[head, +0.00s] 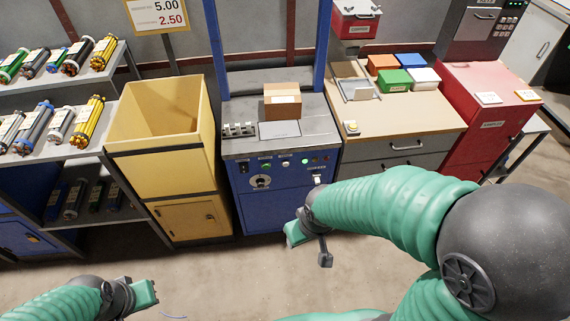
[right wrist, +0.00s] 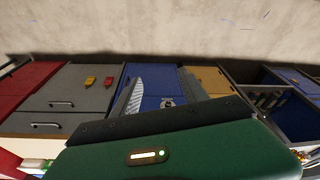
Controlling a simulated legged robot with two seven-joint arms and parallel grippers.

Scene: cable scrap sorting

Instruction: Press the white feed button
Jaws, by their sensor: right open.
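The blue machine (head: 262,195) stands in the middle of the head view, with a control panel on its front face. A small pale button (head: 286,164) sits on that panel, beside a black-and-white dial (head: 261,181); its label is too small to read. My right gripper (head: 311,246) is open and empty, in front of and below the panel, apart from the button. The blue machine also shows in the right wrist view (right wrist: 150,78), partly hidden by my gripper. My left gripper (head: 136,294) is low at the left, far from the machine; its jaw gap is unclear.
A cardboard box (head: 283,101) sits on the machine top. A yellow bin (head: 157,106) stands left, beside shelves of cable pieces (head: 36,129). A wood-topped counter (head: 407,118) with small coloured bins and a red cabinet (head: 494,106) stand right.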

